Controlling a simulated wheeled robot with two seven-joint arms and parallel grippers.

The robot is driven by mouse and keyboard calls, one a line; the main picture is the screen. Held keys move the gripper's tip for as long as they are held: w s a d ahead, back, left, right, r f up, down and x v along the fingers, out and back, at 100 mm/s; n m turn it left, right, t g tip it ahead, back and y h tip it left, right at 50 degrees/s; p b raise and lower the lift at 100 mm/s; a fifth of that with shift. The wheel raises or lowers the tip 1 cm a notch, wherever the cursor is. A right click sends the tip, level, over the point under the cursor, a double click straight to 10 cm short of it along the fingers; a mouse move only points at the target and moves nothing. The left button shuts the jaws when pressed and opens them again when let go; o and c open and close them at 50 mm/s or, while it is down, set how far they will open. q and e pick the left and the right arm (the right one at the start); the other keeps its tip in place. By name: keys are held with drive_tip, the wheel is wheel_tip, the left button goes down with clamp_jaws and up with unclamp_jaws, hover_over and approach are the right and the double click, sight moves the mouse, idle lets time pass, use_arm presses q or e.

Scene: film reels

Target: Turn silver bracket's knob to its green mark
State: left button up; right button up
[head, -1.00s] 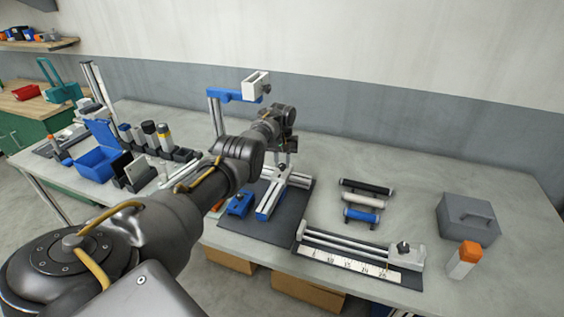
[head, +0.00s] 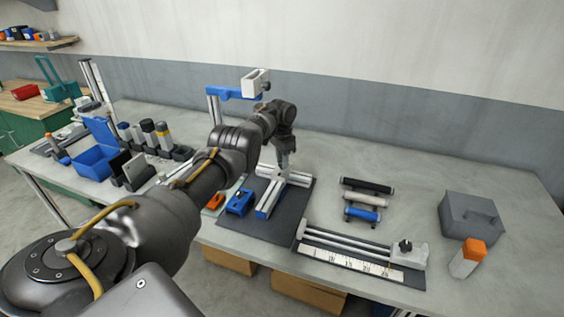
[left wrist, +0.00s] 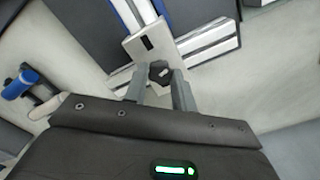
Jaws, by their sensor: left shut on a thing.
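The silver bracket (left wrist: 149,42) is a pale metal plate with a dark slot, seen in the left wrist view where the aluminium rails meet. Its black knob (left wrist: 160,72) sits between the two grey fingertips of my left gripper (left wrist: 160,88). The fingers are shut on the knob. In the head view my left gripper (head: 283,160) points down at the rail frame (head: 270,196) on the dark mat and hides most of the knob and bracket. I cannot make out the green mark. My right gripper is not in view.
A blue arm with a white block (head: 256,83) stands behind my gripper. A blue part (head: 239,203) lies left of the rails. Several handles (head: 366,190), a ruler slide (head: 350,265), a grey case (head: 470,218) and an orange-capped bottle (head: 466,260) are at right.

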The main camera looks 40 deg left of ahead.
use_arm(q)
drive_tip(key=m+b, duration=0.2)
drive_tip(key=m, duration=0.3)
drive_tip(key=shift+f+m, duration=0.15)
drive_tip(key=shift+m, duration=0.15)
drive_tip(key=m+b, duration=0.2)
drive_tip(key=m, duration=0.3)
drive_tip(key=shift+m, duration=0.3)
drive_tip(key=m+b, duration=0.1)
drive_tip(key=m, duration=0.4)
drive_tip(key=shift+m+b, duration=0.6)
drive_tip(key=shift+m, duration=1.8)
drive_tip(key=o, duration=1)
